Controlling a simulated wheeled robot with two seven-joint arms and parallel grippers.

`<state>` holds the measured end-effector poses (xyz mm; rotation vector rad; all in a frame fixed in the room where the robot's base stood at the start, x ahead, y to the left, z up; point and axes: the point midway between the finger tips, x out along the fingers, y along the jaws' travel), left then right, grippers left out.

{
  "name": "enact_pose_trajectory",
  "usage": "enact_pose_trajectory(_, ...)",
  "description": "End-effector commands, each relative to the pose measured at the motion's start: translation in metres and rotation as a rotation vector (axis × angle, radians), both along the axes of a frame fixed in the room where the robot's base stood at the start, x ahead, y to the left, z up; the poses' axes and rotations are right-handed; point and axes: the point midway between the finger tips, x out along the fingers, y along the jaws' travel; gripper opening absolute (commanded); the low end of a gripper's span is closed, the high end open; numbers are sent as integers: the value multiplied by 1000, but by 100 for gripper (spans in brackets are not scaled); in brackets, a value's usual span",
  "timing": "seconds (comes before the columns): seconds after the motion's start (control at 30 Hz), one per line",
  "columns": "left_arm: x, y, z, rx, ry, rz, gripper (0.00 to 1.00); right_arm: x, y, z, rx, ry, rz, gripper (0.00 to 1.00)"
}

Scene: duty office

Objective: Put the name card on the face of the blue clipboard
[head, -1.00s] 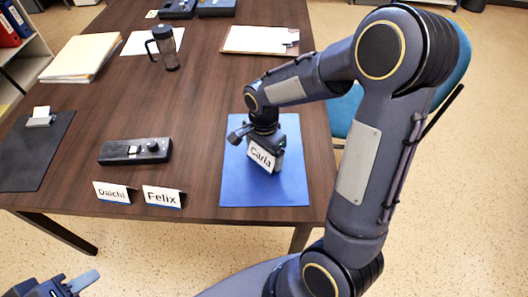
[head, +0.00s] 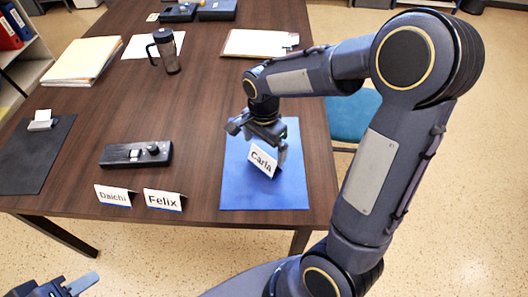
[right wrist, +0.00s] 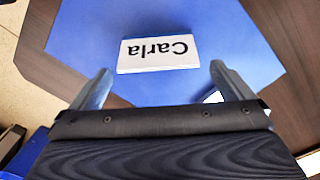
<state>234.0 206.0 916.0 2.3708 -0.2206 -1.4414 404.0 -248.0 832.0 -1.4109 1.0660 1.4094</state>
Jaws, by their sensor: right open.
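The white name card reading "Carla" (head: 263,160) stands tilted on the face of the blue clipboard (head: 265,195), on the table's near right. In the right wrist view, the card (right wrist: 158,54) lies against the blue surface (right wrist: 75,30) just beyond my fingers. My right gripper (head: 260,143) is above and just behind the card; in the right wrist view its two fingers (right wrist: 158,85) are spread wide, with a gap between them and the card. My left gripper (head: 62,288) shows only partly at the lower left corner, away from the table.
Name cards "Daichi" (head: 114,196) and "Felix" (head: 164,200) stand at the near edge. A dark control box (head: 136,154) lies behind them. A black clipboard (head: 32,160) is at left. A mug (head: 166,50), folders (head: 82,60) and another clipboard (head: 255,43) are farther back.

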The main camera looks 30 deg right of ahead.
Motion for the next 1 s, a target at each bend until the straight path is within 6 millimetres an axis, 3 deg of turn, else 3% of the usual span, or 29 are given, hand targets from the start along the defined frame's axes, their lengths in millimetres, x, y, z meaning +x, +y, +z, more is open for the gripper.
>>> enact_pose_trajectory(0.03,0,0,4,0,0,0,36,1,0,15,1,-7,0,100)
enact_pose_trajectory(0.2,0,0,9,0,0,0,36,0,0,48,2,-4,0,100)
enact_pose_trajectory(0.43,0,0,11,0,0,0,36,-1,0,71,4,-3,4,100)
enact_pose_trajectory(0.53,0,0,11,0,0,0,36,-13,-1,80,35,-28,62,100)
enact_pose_trajectory(0.77,0,0,11,0,0,0,36,-89,8,104,155,-263,501,100)
enact_pose_trajectory(0.9,0,0,11,0,0,0,36,-134,23,105,130,-449,797,100)
enact_pose_trajectory(1.0,0,0,11,0,0,0,36,-154,32,101,80,-546,955,100)
